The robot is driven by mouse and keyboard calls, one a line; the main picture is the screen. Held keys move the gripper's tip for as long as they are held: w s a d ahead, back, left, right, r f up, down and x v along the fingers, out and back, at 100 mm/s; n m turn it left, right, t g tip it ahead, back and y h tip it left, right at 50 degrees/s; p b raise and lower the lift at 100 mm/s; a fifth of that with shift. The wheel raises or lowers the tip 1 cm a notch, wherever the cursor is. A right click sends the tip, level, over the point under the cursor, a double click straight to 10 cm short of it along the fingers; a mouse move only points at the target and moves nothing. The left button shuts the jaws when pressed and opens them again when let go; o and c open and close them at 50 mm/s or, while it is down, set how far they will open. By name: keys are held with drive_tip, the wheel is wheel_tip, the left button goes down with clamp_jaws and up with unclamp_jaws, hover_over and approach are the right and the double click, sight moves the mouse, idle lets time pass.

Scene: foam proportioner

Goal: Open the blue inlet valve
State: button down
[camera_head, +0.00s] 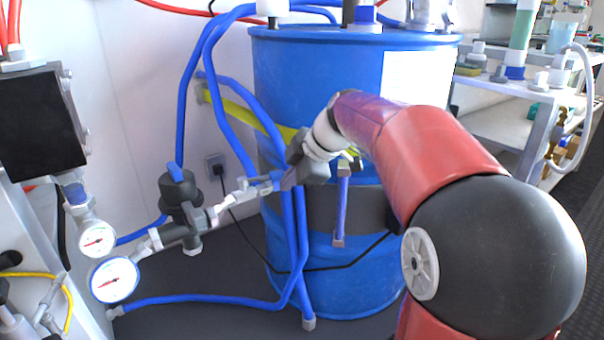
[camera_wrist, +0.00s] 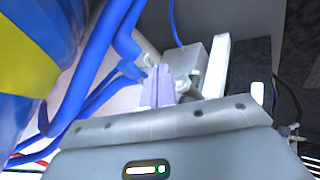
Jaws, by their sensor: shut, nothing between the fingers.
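A dark pipe fitting (camera_head: 180,200) with a blue hose on top stands left of the blue drum in the head view. A pale grey connector (camera_head: 224,207) extends from its right side toward my gripper (camera_head: 258,183). My gripper is shut and empty, its fingers pointing left close to the connector's right end. Whether they touch it I cannot tell. In the wrist view the pale lavender fingers (camera_wrist: 158,84) are together, near small pale fittings and a grey block (camera_wrist: 182,62). A distinct blue valve handle cannot be made out; the fingers may hide it.
The blue drum (camera_head: 310,75) stands behind my gripper, with blue hoses (camera_head: 205,115) hanging before it. Two gauges (camera_head: 115,279) and a black box (camera_head: 38,120) are at the left. A cluttered bench (camera_head: 510,88) stands back right. Dark floor (camera_head: 215,275) shows below the fitting.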

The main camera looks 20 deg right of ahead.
sight(282, 173)
drive_tip(key=shift+w, duration=1.3)
drive_tip(key=shift+r, duration=0.1)
drive_tip(key=shift+w+d+n+g+y+p, duration=0.1)
drive_tip(key=shift+w+n+g+y+p, duration=0.2)
drive_tip(key=shift+w+n, duration=0.35)
drive_tip(key=shift+w+d, duration=0.1)
drive_tip(key=shift+w, duration=0.55)
drive_tip(key=shift+s, duration=0.15)
